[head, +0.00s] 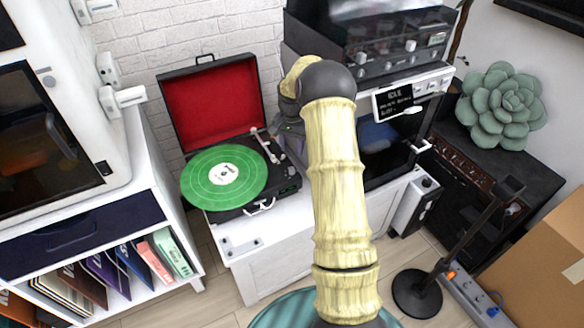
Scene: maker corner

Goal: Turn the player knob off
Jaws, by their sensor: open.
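The record player (235,213) is an open black case with a red-lined lid (212,103) standing up behind it. A green record (224,177) with a white label lies on it. A pale tonearm (262,145) is at the right of the record. Small controls (290,184) show at the deck's right front corner; I cannot make out the knob or its setting. My gripper (287,131) is open, at the end of my bent arm, by the player's back right corner. My arm hides much of it, and I cannot tell whether it touches anything.
The player stands on a white cabinet (243,262). A white enclosure (118,152) is at the left. A black stand (417,292) and a cardboard box (540,255) are at the lower right.

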